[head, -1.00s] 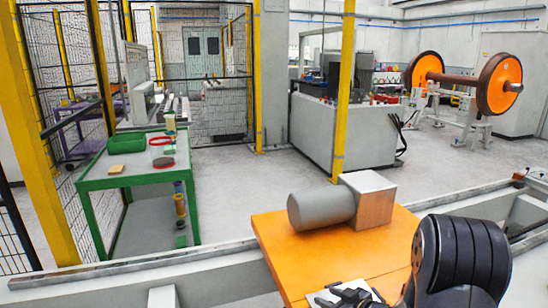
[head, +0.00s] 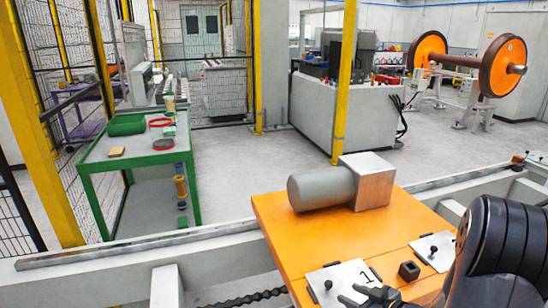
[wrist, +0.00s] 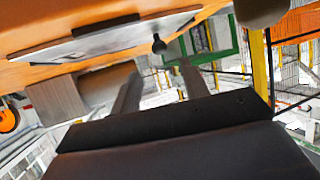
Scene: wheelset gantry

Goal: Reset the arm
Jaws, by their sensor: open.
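My gripper (head: 372,294) shows at the bottom edge of the head view, low by the orange table (head: 275,225), beside a white plate (head: 345,278) marked "1" with a small black knob. It is open and nothing shows between its fingers. In the wrist view the two fingers of my gripper (wrist: 158,88) stand apart; the picture is tilted, with the orange tabletop at the top and a plate (wrist: 100,40) with a dark knob beyond the fingers. My black arm link covers the table's right front corner.
A grey cylinder joined to a metal block (head: 368,180) lies on the table's far part. A black cube (head: 409,271) and a second plate (head: 436,250) lie near my arm. A rail (head: 140,252) runs behind the table. A green workbench (head: 140,147) stands left; the floor between is clear.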

